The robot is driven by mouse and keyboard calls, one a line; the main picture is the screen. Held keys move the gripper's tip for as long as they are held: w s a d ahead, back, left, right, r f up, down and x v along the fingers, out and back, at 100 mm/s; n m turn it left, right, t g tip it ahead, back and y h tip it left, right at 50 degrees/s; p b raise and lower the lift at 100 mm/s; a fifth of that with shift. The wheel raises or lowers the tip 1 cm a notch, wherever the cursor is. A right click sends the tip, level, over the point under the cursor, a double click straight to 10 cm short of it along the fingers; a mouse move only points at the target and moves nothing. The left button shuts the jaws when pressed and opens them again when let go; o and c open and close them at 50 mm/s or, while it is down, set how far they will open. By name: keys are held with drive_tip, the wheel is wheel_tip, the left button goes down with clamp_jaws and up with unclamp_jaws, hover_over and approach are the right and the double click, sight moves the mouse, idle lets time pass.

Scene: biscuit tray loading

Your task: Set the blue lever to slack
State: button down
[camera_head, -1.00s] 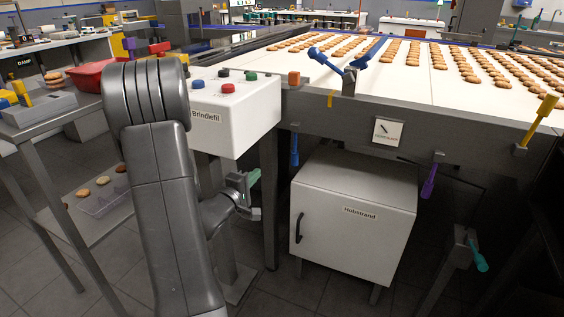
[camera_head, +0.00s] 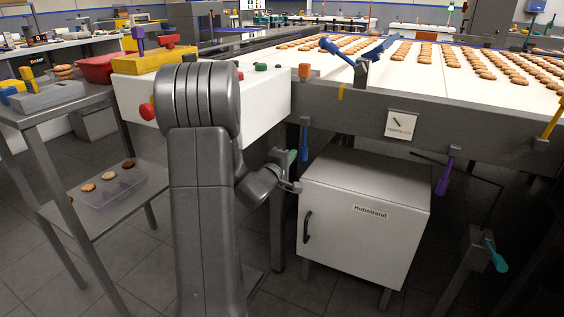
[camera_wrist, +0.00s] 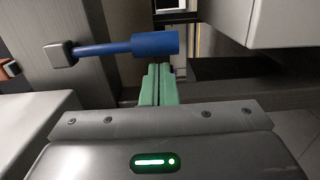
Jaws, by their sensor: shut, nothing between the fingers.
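The blue lever (camera_head: 305,145) hangs straight down from a grey mount on the front side of the conveyor, left of the white cabinet. In the wrist view the blue lever (camera_wrist: 155,44) lies sideways, its thin shaft running left to a square pivot block. My gripper (camera_head: 293,163) is just beside and slightly below the lever's handle, left of it in the head view. In the wrist view the green fingers of my gripper (camera_wrist: 157,72) are shut and empty, with tips close to the handle's thick end. I cannot tell whether they touch it.
The white cabinet (camera_head: 365,225) stands right of my gripper. A white control box (camera_head: 265,105) is above left. Further levers are purple (camera_head: 445,175), teal (camera_head: 496,255) and yellow (camera_head: 551,120). A blue two-armed piece (camera_head: 345,55) is on the conveyor edge.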

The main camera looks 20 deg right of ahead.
sight(303, 155)
drive_tip(key=shift+s+d, duration=0.1)
drive_tip(key=shift+s, duration=0.05)
idle(0.3)
drive_tip(key=shift+s+d+n+p, duration=0.2)
drive_tip(key=shift+n+p, duration=0.1)
drive_tip(key=shift+p, duration=0.25)
drive_tip(key=shift+s+d, duration=0.1)
drive_tip(key=n+p, duration=0.1)
drive_tip(key=s+d+n+p, duration=0.1)
drive_tip(key=p, duration=0.1)
drive_tip(key=shift+s+d+r, duration=0.1)
drive_tip(key=shift+s, duration=0.15)
drive_tip(key=s+d+r+n+p, duration=0.3)
drive_tip(key=s+d+r+p, duration=0.2)
drive_tip(key=s+d+r, duration=0.1)
drive_tip(key=shift+s+d+r, duration=0.35)
drive_tip(key=shift+s+d, duration=0.05)
drive_tip(key=shift+s, duration=0.5)
drive_tip(key=shift+r, duration=0.2)
